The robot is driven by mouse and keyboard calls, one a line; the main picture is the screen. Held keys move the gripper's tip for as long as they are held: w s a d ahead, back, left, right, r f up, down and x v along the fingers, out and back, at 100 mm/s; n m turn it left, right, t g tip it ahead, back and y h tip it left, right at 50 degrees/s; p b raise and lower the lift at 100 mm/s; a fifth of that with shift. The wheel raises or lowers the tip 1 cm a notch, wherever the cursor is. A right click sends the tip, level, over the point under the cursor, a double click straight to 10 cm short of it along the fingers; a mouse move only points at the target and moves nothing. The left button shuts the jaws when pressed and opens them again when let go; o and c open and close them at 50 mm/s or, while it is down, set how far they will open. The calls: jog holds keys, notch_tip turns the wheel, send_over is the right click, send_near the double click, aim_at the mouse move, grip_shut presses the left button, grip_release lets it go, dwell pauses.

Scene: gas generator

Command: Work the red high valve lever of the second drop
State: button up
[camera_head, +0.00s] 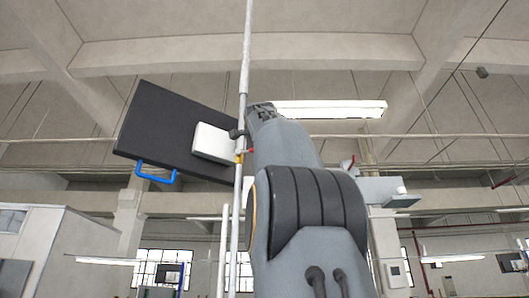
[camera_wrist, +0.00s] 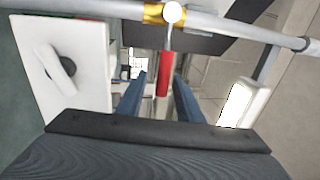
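The red lever (camera_wrist: 164,74) hangs from a brass valve fitting (camera_wrist: 154,13) on a grey pipe (camera_wrist: 225,27) in the wrist view. My gripper (camera_wrist: 160,95) has its two blue fingers spread, one on each side of the lever in the picture, with a gap on both sides. I cannot tell how far the lever reaches in between them. In the head view, a brass fitting (camera_head: 239,157) with a small red piece (camera_head: 251,150) shows on the vertical pipe (camera_head: 246,50), beside my raised arm. The fingers are hidden there.
A white plate with a round dark spot (camera_wrist: 85,75) is left of the fingers. A lit lamp (camera_wrist: 236,104) shows at right.

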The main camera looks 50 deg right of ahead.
jog(key=b+v, duration=0.3)
jog(key=v, duration=0.5)
jog(key=shift+b, duration=0.35)
jog(key=shift+d+r, duration=0.1)
dwell(0.3)
